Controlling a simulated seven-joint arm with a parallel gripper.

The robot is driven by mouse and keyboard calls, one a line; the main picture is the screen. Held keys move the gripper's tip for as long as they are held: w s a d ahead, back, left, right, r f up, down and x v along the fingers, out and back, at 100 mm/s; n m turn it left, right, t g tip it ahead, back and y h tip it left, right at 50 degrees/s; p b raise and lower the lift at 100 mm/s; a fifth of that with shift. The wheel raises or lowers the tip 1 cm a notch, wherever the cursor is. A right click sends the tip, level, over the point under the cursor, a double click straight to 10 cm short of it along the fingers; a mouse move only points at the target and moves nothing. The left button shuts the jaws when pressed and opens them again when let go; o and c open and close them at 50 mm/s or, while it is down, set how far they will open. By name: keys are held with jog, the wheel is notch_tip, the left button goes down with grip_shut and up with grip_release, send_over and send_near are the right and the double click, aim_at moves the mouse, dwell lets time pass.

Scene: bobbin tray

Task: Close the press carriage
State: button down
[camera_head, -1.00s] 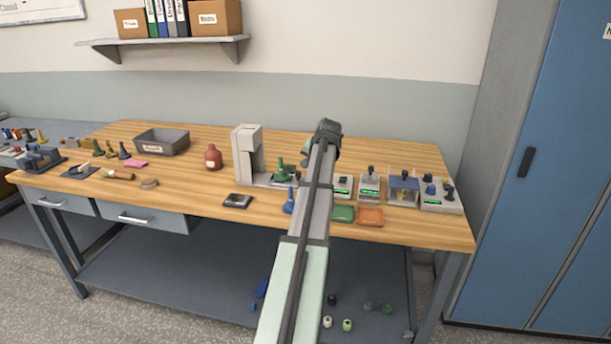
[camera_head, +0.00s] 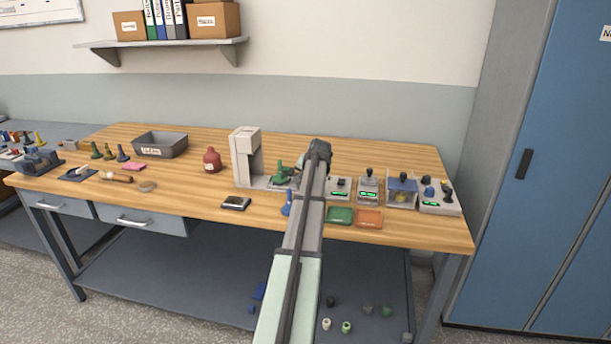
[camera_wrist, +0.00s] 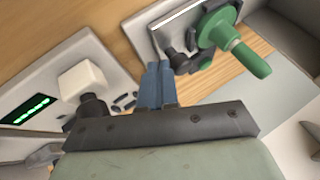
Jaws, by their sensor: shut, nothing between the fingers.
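The press (camera_head: 246,160) is a pale grey column with an overhanging head on the bench. Its carriage (camera_head: 258,182) extends to the right from the column's foot, with a green bobbin-like piece (camera_head: 281,175) outside the press head. In the wrist view the carriage plate (camera_wrist: 188,14) carries the green piece (camera_wrist: 218,28) and a dark knob (camera_wrist: 176,61). My gripper (camera_wrist: 155,74) is shut and empty, its blue-grey fingertips close beside that knob. I cannot tell whether they touch. In the head view my arm hides the fingers and the carriage's right end.
A device with a green display (camera_wrist: 30,112) lies close left of my fingers in the wrist view. More small devices (camera_head: 368,188) stand to the right on the bench. A blue piece (camera_head: 287,205), green tray (camera_head: 339,215) and orange tray (camera_head: 369,219) are near the front edge.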

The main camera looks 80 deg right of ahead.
aim_at(271, 178)
dwell(0.3)
jog(key=w, duration=1.2)
jog(key=shift+a, duration=0.1)
jog(key=v, duration=1)
jog(key=shift+s, duration=0.25)
